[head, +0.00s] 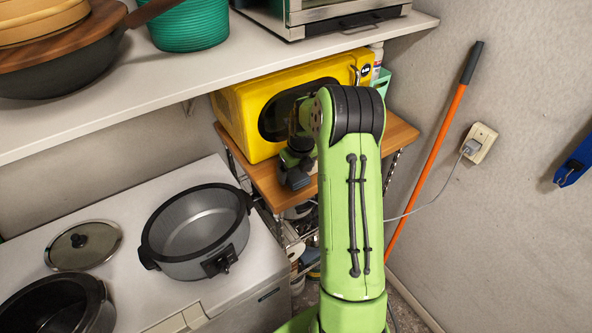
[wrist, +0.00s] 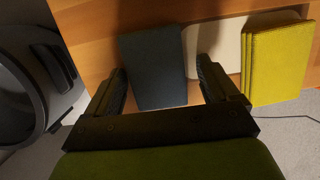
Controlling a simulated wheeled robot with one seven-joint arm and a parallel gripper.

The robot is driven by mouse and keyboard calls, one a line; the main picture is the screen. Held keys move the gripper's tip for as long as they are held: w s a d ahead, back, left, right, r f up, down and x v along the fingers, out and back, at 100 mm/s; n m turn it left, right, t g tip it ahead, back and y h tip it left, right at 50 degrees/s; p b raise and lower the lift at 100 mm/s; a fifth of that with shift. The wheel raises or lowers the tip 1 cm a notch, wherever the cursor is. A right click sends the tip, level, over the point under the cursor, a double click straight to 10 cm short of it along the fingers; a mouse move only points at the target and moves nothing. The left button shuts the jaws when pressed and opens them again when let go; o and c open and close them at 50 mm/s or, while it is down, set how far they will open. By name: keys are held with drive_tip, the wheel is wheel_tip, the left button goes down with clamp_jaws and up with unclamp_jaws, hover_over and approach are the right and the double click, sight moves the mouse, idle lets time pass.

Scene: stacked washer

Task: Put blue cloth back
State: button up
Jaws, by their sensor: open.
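In the wrist view, a dark blue-grey folded cloth (wrist: 152,62) lies on the wooden shelf top (wrist: 95,25). My gripper (wrist: 163,72) is open, with one finger near each side of the cloth. I cannot tell whether either finger touches it. A pale cream folded item (wrist: 222,40) lies just right of the blue cloth, partly behind the right finger. A yellow folded cloth stack (wrist: 275,62) lies further right.
A yellow microwave (head: 245,110) stands on the wooden shelf behind my arm. A white shelf (head: 150,85) runs above. A grey pot (head: 195,230) sits on the white surface at left. An orange pole (head: 440,150) leans on the right wall, near a plugged-in cord.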

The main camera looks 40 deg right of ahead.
sight(299, 178)
drive_tip(key=v, duration=1.2)
drive_tip(key=s+a+r+n, duration=0.3)
drive_tip(key=a+r+n, duration=0.3)
drive_tip(key=a+n, duration=0.15)
drive_tip(key=s+a+r+n+t, duration=0.1)
drive_tip(key=s+a+n, duration=0.6)
drive_tip(key=s+n, duration=0.3)
drive_tip(key=s+a+r+n+t, duration=0.2)
drive_tip(key=s+a+n, duration=0.5)
drive_tip(key=n, duration=1.2)
drive_tip(key=s, duration=0.4)
drive_tip(key=shift+r+p, duration=0.3)
drive_tip(key=shift+s+a+f+b, duration=0.1)
drive_tip(key=shift+s+f+b, duration=0.05)
drive_tip(key=shift+f+b, duration=0.35)
